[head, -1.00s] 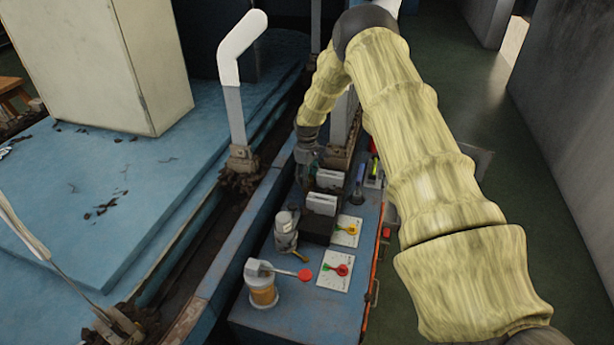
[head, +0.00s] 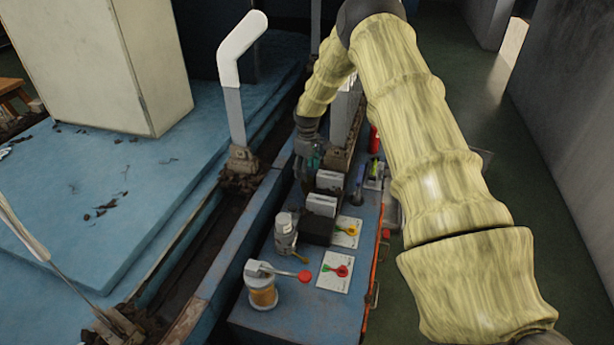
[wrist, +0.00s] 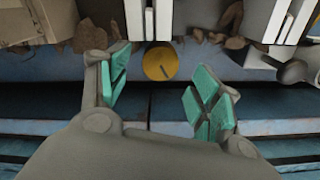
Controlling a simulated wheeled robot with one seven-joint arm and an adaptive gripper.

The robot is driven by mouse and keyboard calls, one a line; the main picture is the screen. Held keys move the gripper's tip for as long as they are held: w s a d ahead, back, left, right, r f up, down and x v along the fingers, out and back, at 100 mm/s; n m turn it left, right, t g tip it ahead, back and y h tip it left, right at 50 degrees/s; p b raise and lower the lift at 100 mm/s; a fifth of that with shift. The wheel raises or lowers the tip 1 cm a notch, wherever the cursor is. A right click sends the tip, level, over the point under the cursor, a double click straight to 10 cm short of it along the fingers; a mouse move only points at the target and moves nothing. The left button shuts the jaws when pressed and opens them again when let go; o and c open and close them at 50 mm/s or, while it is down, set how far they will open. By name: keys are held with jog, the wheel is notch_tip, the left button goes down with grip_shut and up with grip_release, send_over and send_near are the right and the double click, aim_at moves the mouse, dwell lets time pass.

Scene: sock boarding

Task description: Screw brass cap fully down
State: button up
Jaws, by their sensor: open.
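A round yellow brass cap (wrist: 160,62) with a dark slot or mark on its face shows in the wrist view, just beyond the gap between my fingertips. My gripper (wrist: 160,84) is open, with teal pads on both sides of the gap and nothing between them. The cap appears apart from both pads. In the head view my gripper (head: 308,160) is low at the far end of the blue bench, small and partly hidden. I cannot make out the cap there.
The blue bench (head: 290,325) carries a lever on an amber jar (head: 262,290), a grey fitting (head: 285,232), a dark block with white plates (head: 321,205) and cards with coloured keys (head: 335,271). A white-topped post (head: 236,110) stands left. Brown rubble (wrist: 88,36) lies near the cap.

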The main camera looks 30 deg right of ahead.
notch_tip(320, 180, up, 8)
jog(key=shift+r, duration=0.15)
jog(key=shift+r, duration=0.1)
dwell(0.4)
